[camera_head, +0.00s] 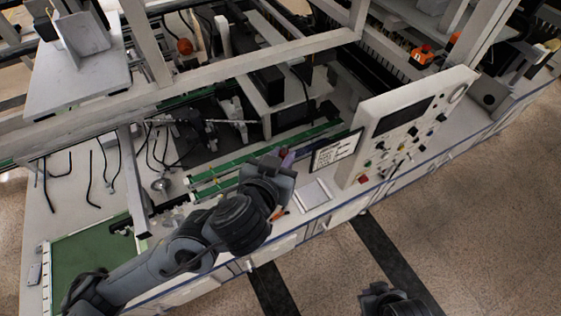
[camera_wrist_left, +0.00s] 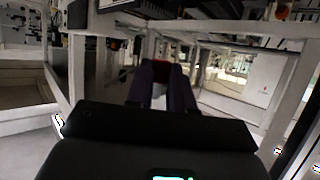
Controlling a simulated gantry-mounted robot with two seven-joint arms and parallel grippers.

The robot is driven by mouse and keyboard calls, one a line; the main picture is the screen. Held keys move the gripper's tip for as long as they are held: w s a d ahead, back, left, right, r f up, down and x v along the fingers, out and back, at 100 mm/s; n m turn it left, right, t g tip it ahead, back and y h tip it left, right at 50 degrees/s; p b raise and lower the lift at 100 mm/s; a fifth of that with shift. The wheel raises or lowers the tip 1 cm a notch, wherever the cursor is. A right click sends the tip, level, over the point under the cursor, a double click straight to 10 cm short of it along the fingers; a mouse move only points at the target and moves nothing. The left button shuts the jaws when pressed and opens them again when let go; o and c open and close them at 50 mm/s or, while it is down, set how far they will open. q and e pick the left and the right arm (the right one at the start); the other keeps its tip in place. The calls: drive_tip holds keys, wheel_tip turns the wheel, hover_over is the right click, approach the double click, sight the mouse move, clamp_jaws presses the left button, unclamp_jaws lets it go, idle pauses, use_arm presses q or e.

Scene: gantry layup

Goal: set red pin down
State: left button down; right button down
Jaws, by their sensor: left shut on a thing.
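My left gripper (camera_head: 287,158) reaches over the front edge of the white bench, beside the green rails. Its dark fingers (camera_wrist_left: 162,82) show in the left wrist view, shut on a small reddish thing that looks like the red pin (camera_wrist_left: 162,61) at their tips. Most of the pin is hidden by the fingers, and its tilt cannot be told. In the head view it is too small to make out clearly. A dark part of my right arm (camera_head: 394,302) shows at the bottom edge, and its finger state cannot be made out.
Green rails (camera_head: 240,157) run along the bench behind the gripper. A white control panel (camera_head: 405,125) with buttons and a small label screen (camera_head: 336,151) stands to the right. A flat white pad (camera_head: 313,194) lies at the front edge. White frame beams (camera_head: 215,76) cross overhead.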

sight(285, 147)
use_arm(q)
drive_tip(key=shift+d+r+y, duration=0.1)
drive_tip(key=shift+r+y, duration=0.2)
drive_tip(key=shift+r, duration=0.05)
drive_tip(key=shift+w+d+r+n+t+y, duration=0.1)
drive_tip(key=shift+w+r+n+t+y, duration=0.1)
drive_tip(key=shift+r+n+y, duration=0.6)
drive_tip(key=shift+w+d+r+n+t+y, duration=0.15)
drive_tip(key=shift+r+n+y, duration=0.3)
drive_tip(key=shift+n+y, duration=0.55)
drive_tip(key=shift+m+h, duration=0.7)
drive_tip(key=shift+h, duration=0.1)
drive_tip(key=f, duration=0.6)
drive_tip(key=shift+w+a+f, duration=0.15)
drive_tip(key=shift+w+a, duration=0.1)
drive_tip(key=s+a+f+y, duration=0.1)
drive_tip(key=s+a+f, duration=0.2)
drive_tip(key=a+f, duration=0.6)
drive_tip(key=s+a+f+n, duration=0.1)
drive_tip(key=s+a+f, duration=0.2)
drive_tip(key=a+f, duration=0.7)
drive_tip(key=shift+a+f+n+y, duration=0.3)
drive_tip(key=shift+a+y, duration=0.1)
drive_tip(key=shift+a, duration=0.35)
drive_tip(key=shift+r, duration=0.2)
